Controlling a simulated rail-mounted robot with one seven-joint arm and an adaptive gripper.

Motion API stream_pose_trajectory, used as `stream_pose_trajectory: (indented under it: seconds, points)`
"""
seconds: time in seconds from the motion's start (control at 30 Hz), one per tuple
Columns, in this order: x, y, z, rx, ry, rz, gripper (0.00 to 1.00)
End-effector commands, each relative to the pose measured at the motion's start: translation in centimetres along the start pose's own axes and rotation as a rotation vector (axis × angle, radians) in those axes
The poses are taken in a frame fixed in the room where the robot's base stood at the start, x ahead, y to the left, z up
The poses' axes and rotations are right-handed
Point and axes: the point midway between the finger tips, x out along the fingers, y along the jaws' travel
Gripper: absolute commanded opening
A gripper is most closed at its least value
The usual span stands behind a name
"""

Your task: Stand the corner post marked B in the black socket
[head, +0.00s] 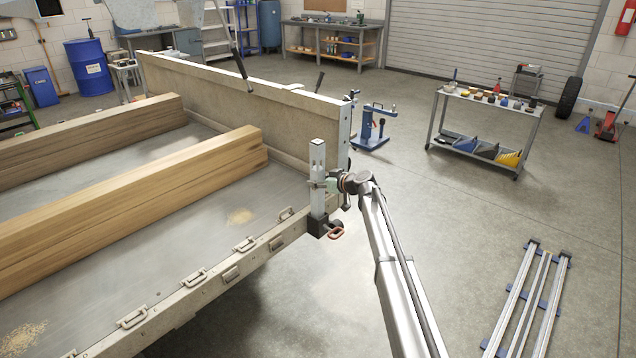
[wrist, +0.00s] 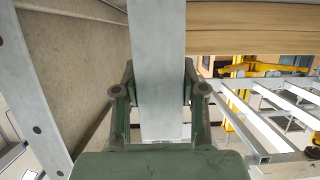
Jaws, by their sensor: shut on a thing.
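A grey metal corner post (head: 317,205) stands upright at the near corner of the trailer bed. Its lower end meets the black socket (head: 317,227), which has a reddish handle beside it; I cannot tell how deep it sits. My gripper (head: 322,185) is shut on the post at about mid-height, coming from the right. In the wrist view the post (wrist: 158,50) runs upright between the two fingers of my gripper (wrist: 158,88). No letter B is legible on the post.
Wooden beams (head: 150,185) lie on the trailer bed (head: 170,255). A side board (head: 240,95) runs along the far edge, ending at another metal upright (head: 343,135). Metal rails (head: 528,300) lie on the floor at right.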

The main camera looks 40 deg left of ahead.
Motion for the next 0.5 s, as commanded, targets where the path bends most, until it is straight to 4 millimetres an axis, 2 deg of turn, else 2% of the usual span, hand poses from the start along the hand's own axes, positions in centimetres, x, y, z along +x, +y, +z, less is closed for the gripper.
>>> stream_pose_trajectory:
  seconds: [0.03, 0.1, 0.5]
  points:
    - [-0.03, 0.01, -0.13, 0.0, 0.002, 0.0, 0.48]
    - [-0.03, 0.01, -0.12, 0.0, 0.002, 0.0, 0.7]
    - [-0.41, -0.03, 0.07, 0.0, -0.001, 0.0, 0.7]
